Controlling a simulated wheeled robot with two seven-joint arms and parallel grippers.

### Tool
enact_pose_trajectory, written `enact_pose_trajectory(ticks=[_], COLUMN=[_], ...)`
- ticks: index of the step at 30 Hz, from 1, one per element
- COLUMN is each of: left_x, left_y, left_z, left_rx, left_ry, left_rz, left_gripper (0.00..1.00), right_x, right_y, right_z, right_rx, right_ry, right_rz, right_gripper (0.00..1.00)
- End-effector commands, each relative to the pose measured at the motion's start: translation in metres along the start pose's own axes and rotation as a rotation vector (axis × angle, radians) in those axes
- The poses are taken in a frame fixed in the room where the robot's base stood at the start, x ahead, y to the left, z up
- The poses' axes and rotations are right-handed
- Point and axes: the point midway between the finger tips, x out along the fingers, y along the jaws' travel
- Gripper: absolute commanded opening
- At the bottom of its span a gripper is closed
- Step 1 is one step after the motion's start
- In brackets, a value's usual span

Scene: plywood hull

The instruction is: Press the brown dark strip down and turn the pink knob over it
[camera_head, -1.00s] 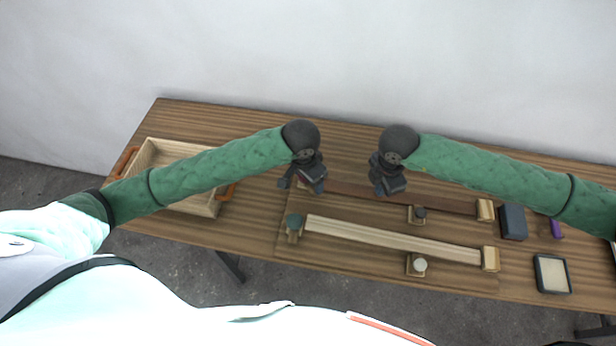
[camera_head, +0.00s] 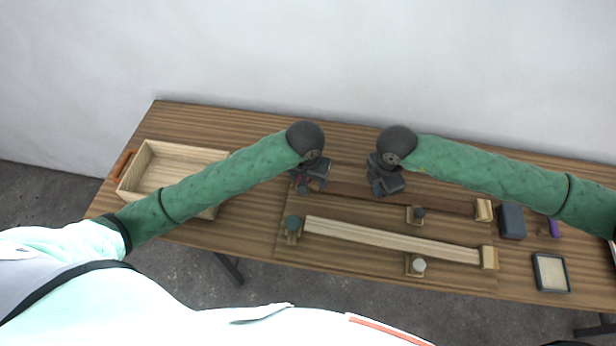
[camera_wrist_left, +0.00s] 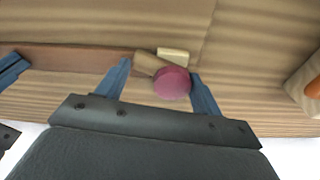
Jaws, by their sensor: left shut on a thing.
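The brown dark strip (camera_head: 440,203) lies along the back of the work board. Its left part passes behind my right gripper, and it also shows in the left wrist view (camera_wrist_left: 75,57). The pink knob (camera_wrist_left: 172,84) sits at the strip's left end, between the blue fingers of my left gripper (camera_wrist_left: 160,82). In the head view my left gripper (camera_head: 302,188) mostly hides the knob; it is shut on it. My right gripper (camera_head: 383,190) is over the strip, right of my left gripper; its jaw opening is unclear.
A dark knob (camera_head: 419,213) is near the brown strip. A wooden box (camera_head: 180,152) stands left; a dark block (camera_head: 512,221) and tray (camera_head: 551,272) lie right.

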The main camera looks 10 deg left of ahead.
Motion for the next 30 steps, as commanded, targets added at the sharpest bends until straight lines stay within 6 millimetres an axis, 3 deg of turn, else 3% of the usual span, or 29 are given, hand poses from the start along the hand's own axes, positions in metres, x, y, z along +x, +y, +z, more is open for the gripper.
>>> enact_pose_trajectory(ticks=[8,15,22,23,24,26,30], left_x=[-0.0011,-0.0006,-0.0006,-0.0006,-0.0005,-0.0003,0.0001], left_y=[-0.0009,-0.0005,-0.0011,-0.0011,-0.0011,-0.0009,-0.0004], left_z=[-0.0017,-0.0045,-0.0046,-0.0045,-0.0045,-0.0043,-0.0038], left_rx=[-0.021,-0.225,-0.247,-0.247,-0.246,-0.246,-0.244], left_ry=[0.003,0.002,0.002,0.002,0.002,0.001,0.000], left_rz=[-0.003,-0.027,-0.031,-0.031,-0.031,-0.031,-0.030], left_gripper=[0.44,0.44,0.44,0.70,0.78,0.90,0.92], right_x=[0.0007,0.0005,0.0006,0.0006,0.0006,0.0006,0.0006], right_y=[-0.0005,-0.0005,-0.0004,-0.0004,-0.0004,-0.0003,-0.0003], right_z=[0.0002,0.0003,0.0004,0.0004,0.0004,0.0004,0.0002], right_rx=[0.000,0.000,0.000,0.001,0.001,0.001,0.000], right_ry=[0.000,-0.001,-0.001,-0.001,-0.001,-0.001,0.000], right_rz=[-0.002,-0.001,-0.001,-0.001,-0.001,-0.001,-0.001], right_gripper=[0.00,0.00,0.00,0.00,0.00,0.00,0.00])
